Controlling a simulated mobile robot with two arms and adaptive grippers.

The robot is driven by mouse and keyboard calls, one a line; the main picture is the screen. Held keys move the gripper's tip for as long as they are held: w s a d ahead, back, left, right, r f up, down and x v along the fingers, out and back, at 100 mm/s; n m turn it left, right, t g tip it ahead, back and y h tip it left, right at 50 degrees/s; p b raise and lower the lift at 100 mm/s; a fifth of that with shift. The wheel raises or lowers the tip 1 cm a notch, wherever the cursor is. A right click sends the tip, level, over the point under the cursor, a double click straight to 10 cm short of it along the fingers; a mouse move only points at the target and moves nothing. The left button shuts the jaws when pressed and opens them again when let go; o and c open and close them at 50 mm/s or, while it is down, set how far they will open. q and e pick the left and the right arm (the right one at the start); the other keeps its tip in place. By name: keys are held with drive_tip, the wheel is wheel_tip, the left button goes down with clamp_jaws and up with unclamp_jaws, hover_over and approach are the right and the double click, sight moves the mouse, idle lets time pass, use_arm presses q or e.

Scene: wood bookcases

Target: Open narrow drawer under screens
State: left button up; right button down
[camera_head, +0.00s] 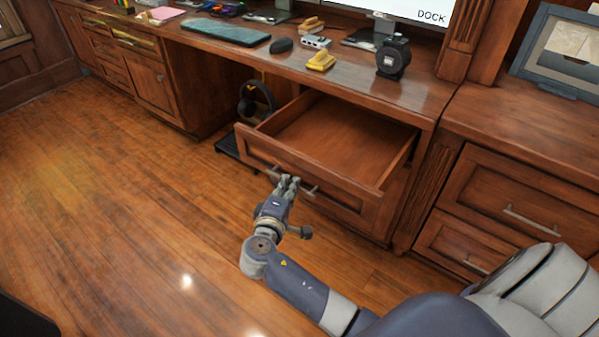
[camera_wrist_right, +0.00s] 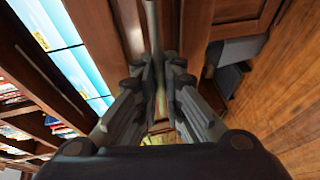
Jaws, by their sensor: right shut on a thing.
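The narrow drawer (camera_head: 318,140) under the desktop stands pulled well out in the head view, and its inside is empty. Its front carries a metal bar handle (camera_head: 313,190). My right gripper (camera_head: 286,182) is at the drawer front, shut on this handle near its left part. In the right wrist view the two fingers of my right gripper (camera_wrist_right: 158,75) close around the handle bar (camera_wrist_right: 152,30). A screen (camera_head: 430,10) shows in part at the top of the head view, above the desk. My left gripper is not in view.
The desktop (camera_head: 350,65) holds a keyboard mat (camera_head: 225,32), a mouse (camera_head: 281,45), a yellow stapler-like object (camera_head: 321,60) and a black round device (camera_head: 393,57). Headphones (camera_head: 256,100) hang under the desk. More drawers (camera_head: 520,200) are at the right. The wooden floor (camera_head: 120,200) at the left is clear.

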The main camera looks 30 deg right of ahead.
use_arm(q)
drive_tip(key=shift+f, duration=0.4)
use_arm(e)
drive_tip(key=s+a, duration=0.3)
drive_tip(key=a, duration=0.5)
drive_tip(key=shift+s, duration=0.2)
drive_tip(key=c, duration=1.7)
unclamp_jaws()
drive_tip(key=v, duration=0.7)
drive_tip(key=shift+s+a, duration=0.15)
